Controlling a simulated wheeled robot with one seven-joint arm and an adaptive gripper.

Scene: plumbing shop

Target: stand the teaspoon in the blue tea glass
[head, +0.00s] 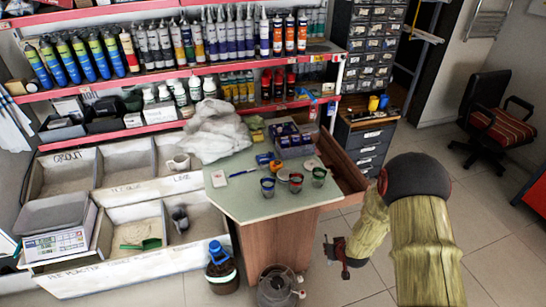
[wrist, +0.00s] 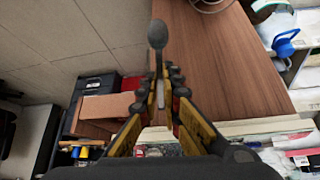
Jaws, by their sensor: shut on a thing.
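The blue tea glass (head: 267,187) stands on the green-topped counter (head: 235,200) near its front edge. A red glass (head: 295,181) and a green glass (head: 318,176) stand to its right. My gripper (head: 342,252) is to the right of the counter, over the floor and below the glasses in the picture. In the wrist view my gripper (wrist: 161,88) is shut on the teaspoon (wrist: 157,35). The spoon's dark bowl sticks out beyond the fingertips and its handle runs back between the fingers. The glasses are not seen in the wrist view.
The counter's brown wooden side (wrist: 225,65) is close to my gripper. An open drawer (head: 345,172) juts out at the counter's right. A blue pen (head: 242,172), boxes (head: 294,147) and a white bag (head: 216,130) lie behind the glasses. A kettle (head: 278,288) is on the floor.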

